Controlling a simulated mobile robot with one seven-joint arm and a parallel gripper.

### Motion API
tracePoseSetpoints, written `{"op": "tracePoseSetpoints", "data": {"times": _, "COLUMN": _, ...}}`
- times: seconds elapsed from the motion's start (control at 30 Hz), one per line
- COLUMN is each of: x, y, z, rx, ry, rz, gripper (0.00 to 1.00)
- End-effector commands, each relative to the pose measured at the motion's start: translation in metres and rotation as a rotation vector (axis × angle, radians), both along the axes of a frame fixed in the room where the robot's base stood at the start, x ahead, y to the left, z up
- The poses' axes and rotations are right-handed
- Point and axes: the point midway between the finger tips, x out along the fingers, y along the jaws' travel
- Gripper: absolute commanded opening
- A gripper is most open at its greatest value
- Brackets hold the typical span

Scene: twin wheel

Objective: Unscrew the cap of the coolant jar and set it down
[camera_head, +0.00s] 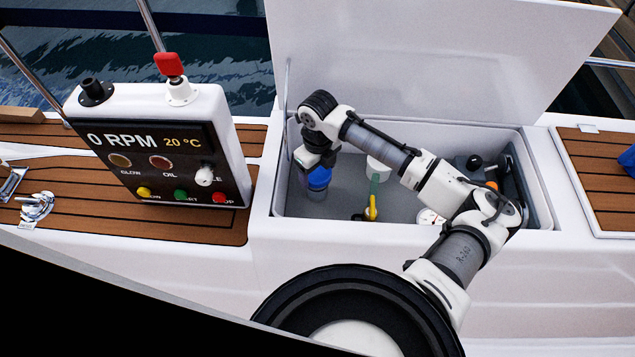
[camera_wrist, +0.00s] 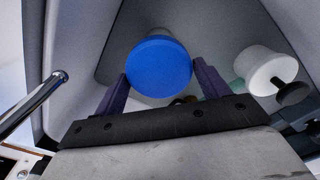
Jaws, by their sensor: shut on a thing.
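The blue cap (camera_head: 319,177) sits at the left side of the open locker in the head view. Whether the cap has turned or come loose cannot be told.
The locker (camera_head: 278,205) has raised walls and an open white lid (camera_head: 430,60) behind. Inside are a white canister (camera_head: 377,168), a yellow handle (camera_head: 372,207), a gauge (camera_head: 431,216) and dark fittings at the right. A control panel (camera_head: 160,150) stands on the deck at left.

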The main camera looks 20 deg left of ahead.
Motion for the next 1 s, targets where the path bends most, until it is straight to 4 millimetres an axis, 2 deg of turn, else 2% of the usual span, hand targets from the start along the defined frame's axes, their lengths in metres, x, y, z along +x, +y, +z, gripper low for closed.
{"op": "tracePoseSetpoints", "data": {"times": 0.03, "x": 0.0012, "y": -0.0009, "z": -0.0056, "rx": -0.004, "ry": -0.005, "rz": 0.030, "gripper": 0.42}}
{"op": "tracePoseSetpoints", "data": {"times": 0.3, "x": 0.0000, "y": -0.0001, "z": -0.0005, "rx": 0.000, "ry": 0.000, "rz": 0.057, "gripper": 0.42}}
{"op": "tracePoseSetpoints", "data": {"times": 0.33, "x": 0.0000, "y": -0.0001, "z": -0.0005, "rx": 0.000, "ry": 0.000, "rz": 0.057, "gripper": 0.77}}
{"op": "tracePoseSetpoints", "data": {"times": 0.5, "x": 0.0000, "y": -0.0001, "z": -0.0005, "rx": 0.000, "ry": 0.000, "rz": 0.055, "gripper": 0.99}}
{"op": "tracePoseSetpoints", "data": {"times": 1.0, "x": 0.0003, "y": 0.0001, "z": 0.0024, "rx": 0.000, "ry": -0.001, "rz": 0.054, "gripper": 1.00}}
